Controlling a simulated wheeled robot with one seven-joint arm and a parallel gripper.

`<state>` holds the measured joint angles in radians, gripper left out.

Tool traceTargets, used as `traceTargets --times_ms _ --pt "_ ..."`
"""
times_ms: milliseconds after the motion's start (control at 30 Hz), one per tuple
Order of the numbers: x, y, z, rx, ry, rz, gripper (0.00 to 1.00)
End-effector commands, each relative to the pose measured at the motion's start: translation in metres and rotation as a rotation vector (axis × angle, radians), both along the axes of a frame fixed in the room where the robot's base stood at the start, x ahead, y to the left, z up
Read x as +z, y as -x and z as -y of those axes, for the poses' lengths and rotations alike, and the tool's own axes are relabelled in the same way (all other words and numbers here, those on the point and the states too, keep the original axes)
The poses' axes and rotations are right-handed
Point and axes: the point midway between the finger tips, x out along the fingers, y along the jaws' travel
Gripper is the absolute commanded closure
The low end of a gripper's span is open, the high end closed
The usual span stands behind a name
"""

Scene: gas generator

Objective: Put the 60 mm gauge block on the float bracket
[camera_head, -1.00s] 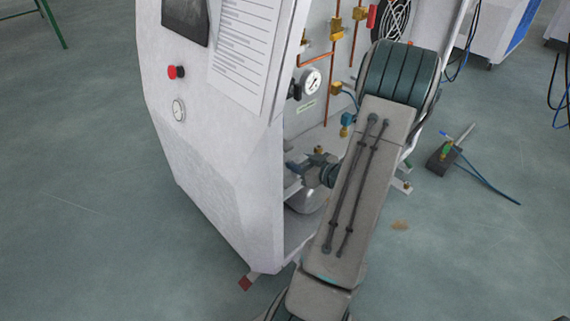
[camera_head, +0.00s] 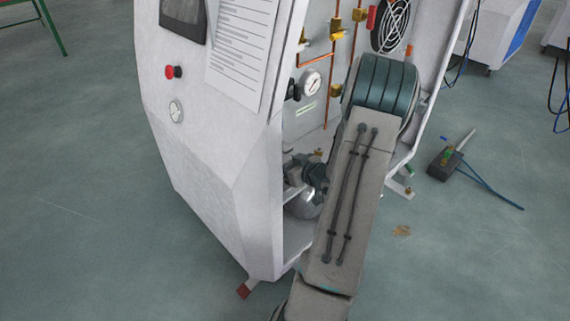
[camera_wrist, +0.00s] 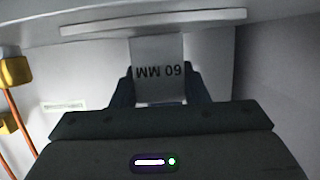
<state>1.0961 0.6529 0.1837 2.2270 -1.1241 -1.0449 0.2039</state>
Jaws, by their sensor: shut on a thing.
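The 60 mm gauge block (camera_wrist: 158,62) is a pale grey block. Its "60 MM" lettering appears upside down in the wrist view. My gripper (camera_wrist: 159,88) is shut on it, with a dark finger on each side. Beyond the block, a light horizontal ledge (camera_wrist: 215,17) crosses the top of the wrist view. I cannot tell whether this is the float bracket, or whether the block touches it.
The white generator cabinet (camera_head: 215,170) has a wall left of my arm. Inside are copper pipes (camera_head: 328,75), a pressure gauge (camera_head: 310,83), a fan (camera_head: 391,25) and a rounded metal vessel (camera_head: 303,205). Brass fittings (camera_wrist: 14,72) sit left in the wrist view.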

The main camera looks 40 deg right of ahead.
Motion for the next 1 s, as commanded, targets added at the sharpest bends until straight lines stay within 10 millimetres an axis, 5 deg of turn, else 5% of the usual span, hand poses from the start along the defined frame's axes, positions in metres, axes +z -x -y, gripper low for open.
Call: traceTargets --times_ms 67,100,167,533,1000 --pt "-0.004 0.0 0.0 0.0 0.0 0.0 0.87" --pt "-0.003 0.0 0.0 0.0 0.0 0.0 0.51" --pt "-0.003 0.0 0.0 0.0 0.0 0.0 0.38" --pt "0.003 0.001 0.0 -0.001 0.0 0.0 0.38" --pt "0.031 0.089 0.007 -0.003 0.0 -0.001 0.38"
